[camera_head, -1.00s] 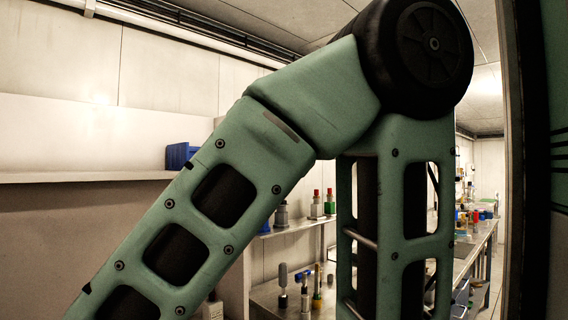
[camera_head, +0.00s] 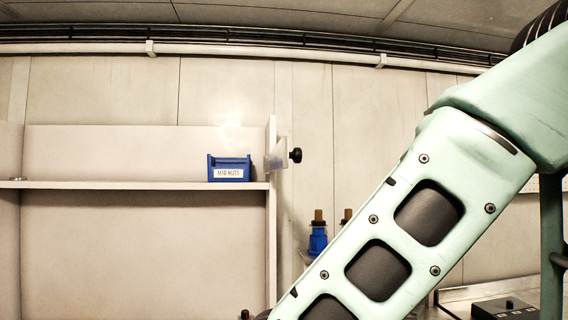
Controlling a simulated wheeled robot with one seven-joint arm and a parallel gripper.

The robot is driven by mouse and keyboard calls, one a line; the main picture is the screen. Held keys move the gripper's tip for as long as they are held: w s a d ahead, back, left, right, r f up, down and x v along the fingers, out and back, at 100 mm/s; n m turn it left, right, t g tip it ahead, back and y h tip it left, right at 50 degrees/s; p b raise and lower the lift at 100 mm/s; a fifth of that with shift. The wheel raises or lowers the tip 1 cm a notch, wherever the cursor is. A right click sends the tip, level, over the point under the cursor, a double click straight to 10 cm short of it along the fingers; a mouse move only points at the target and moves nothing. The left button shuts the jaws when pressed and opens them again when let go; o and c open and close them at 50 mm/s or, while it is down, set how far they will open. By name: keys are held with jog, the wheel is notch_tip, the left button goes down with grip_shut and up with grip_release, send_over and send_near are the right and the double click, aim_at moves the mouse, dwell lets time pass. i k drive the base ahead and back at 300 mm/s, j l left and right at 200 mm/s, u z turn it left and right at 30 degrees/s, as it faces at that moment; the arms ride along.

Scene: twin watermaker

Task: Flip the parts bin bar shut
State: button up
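A blue parts bin (camera_head: 213,161) with a white label reading "M10 NUTS" stands on a pale shelf, near the shelf's right end. A clear flap or bar (camera_head: 277,156) with a black knob (camera_head: 296,155) sticks out at the shelf's right end panel, just right of the bin. I cannot tell whether this is the bin's bar, or whether it is open or shut. My gripper is out of view; only my green arm links show, crossing the right side of the picture, apart from the bin in the picture.
Blue fittings with brown tops (camera_head: 318,240) stand lower right, partly behind my arm. A dark box (camera_head: 503,308) lies on a bench at bottom right.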

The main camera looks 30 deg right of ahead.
aim_at(278, 159)
jog(key=k+l, duration=0.15)
jog(key=l, duration=0.15)
jog(key=k+l+u, duration=0.1)
jog(key=l, duration=0.2)
jog(key=k+l, duration=0.15)
jog(key=l, duration=0.15)
jog(key=k+l+z, duration=0.1)
jog(key=z, duration=0.2)
